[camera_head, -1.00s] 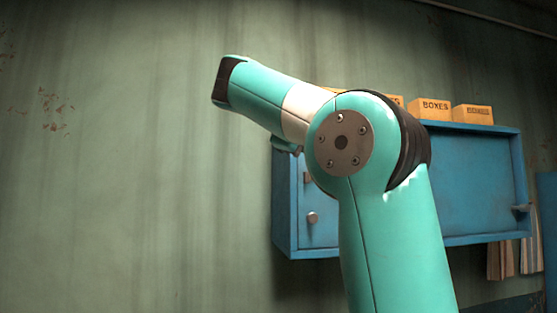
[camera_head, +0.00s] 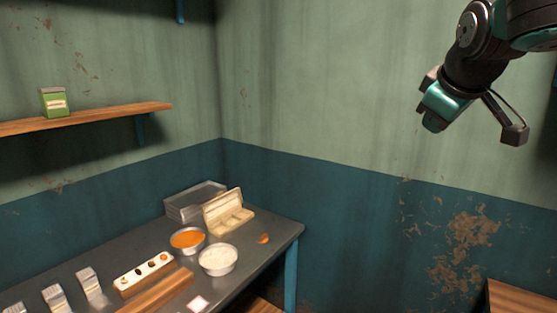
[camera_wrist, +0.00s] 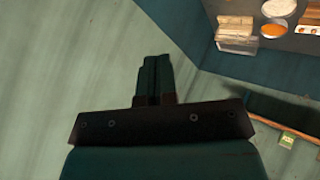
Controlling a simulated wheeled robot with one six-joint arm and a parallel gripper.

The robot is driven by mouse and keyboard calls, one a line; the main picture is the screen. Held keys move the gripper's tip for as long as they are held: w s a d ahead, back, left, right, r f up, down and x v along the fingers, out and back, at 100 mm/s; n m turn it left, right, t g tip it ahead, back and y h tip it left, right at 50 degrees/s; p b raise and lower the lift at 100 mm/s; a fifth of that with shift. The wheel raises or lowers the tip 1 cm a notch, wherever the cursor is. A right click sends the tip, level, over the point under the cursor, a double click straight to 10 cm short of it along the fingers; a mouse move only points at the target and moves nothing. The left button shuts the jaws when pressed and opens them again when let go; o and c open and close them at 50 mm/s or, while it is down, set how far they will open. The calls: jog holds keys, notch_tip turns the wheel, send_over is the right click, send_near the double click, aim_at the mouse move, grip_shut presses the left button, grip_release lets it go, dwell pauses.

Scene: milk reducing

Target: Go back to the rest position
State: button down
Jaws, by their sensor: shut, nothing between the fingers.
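My gripper (camera_wrist: 157,65) shows in the wrist view with its two dark fingers together and nothing between them. In the head view my arm's end (camera_head: 445,103) hangs at the upper right, in front of the bare green wall. It is well above and to the right of the table (camera_head: 268,233) and touches nothing. The fingertips are hard to make out in the head view.
On the table stand a bowl of orange contents (camera_head: 187,239), a bowl of white contents (camera_head: 218,260), an open beige box (camera_head: 229,212) and metal trays (camera_head: 190,203). A wall shelf (camera_head: 90,119) holds a green carton (camera_head: 55,102). A wooden surface (camera_head: 520,302) is at the lower right.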

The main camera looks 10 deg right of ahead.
jog(key=s+a+f+n+g+y+b, duration=0.1)
jog(key=s+a+f+g+y+b, duration=0.1)
jog(key=s+a+f, duration=0.5)
jog(key=s+a+f+g+y+b, duration=0.2)
jog(key=s+a+f, duration=0.15)
jog(key=f, duration=0.55)
jog(key=s+a+f+g+y+b, duration=0.1)
jog(key=s+a+f+g, duration=0.1)
jog(key=s, duration=0.4)
jog(key=s+a+f+g+y+b, duration=0.1)
jog(key=s+a+f+g, duration=0.1)
jog(key=s+a+f, duration=0.3)
notch_tip(320, 180, down, 2)
jog(key=shift+s+f+y+b, duration=0.1)
jog(key=shift+s+y+b, duration=0.25)
jog(key=shift+s, duration=0.55)
